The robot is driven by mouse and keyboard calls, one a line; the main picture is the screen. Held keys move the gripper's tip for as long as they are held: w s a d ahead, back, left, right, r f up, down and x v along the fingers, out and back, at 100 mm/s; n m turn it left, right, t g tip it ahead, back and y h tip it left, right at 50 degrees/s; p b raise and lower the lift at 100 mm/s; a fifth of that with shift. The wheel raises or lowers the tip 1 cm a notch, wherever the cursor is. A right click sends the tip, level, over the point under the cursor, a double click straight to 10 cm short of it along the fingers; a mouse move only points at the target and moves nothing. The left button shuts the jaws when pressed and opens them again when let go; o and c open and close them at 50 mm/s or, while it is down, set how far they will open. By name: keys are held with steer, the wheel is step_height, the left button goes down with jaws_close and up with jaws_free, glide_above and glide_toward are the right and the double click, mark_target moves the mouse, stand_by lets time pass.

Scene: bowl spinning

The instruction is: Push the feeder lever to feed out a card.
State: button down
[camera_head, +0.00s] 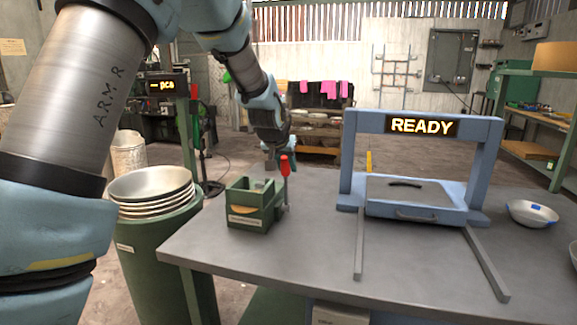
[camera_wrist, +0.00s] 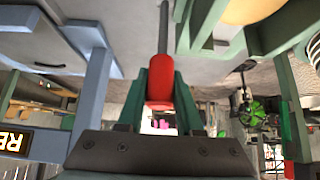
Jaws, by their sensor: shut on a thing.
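The green card feeder (camera_head: 250,210) is an open-topped box on the grey table, with a tan card showing low in its front. Its lever has a red handle (camera_head: 285,167) standing upright at the box's right side. My gripper (camera_head: 280,158) reaches in from behind the feeder. In the wrist view my gripper (camera_wrist: 160,78) is shut on the red handle. The inside of the feeder is partly hidden by its walls.
A blue frame with a READY sign (camera_head: 422,125) and a hinged-looking tray (camera_head: 415,195) stands right of the feeder. A metal bowl (camera_head: 532,213) sits farther right. Stacked bowls (camera_head: 150,188) rest on a green bin at left. The table between feeder and frame is clear.

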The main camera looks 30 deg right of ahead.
steer(key=shift+s+a, duration=0.2)
steer(key=shift+s, duration=0.05)
steer(key=shift+f, duration=0.1)
steer(key=shift+s+a+f+b, duration=0.2)
steer(key=shift+s+a+b, duration=0.2)
steer(key=shift+s+a, duration=0.2)
steer(key=shift+s+a+f+b, duration=0.15)
steer(key=shift+s+a+b, duration=0.25)
steer(key=shift+s+a, duration=0.2)
jaws_free()
steer(key=shift+r, duration=0.15)
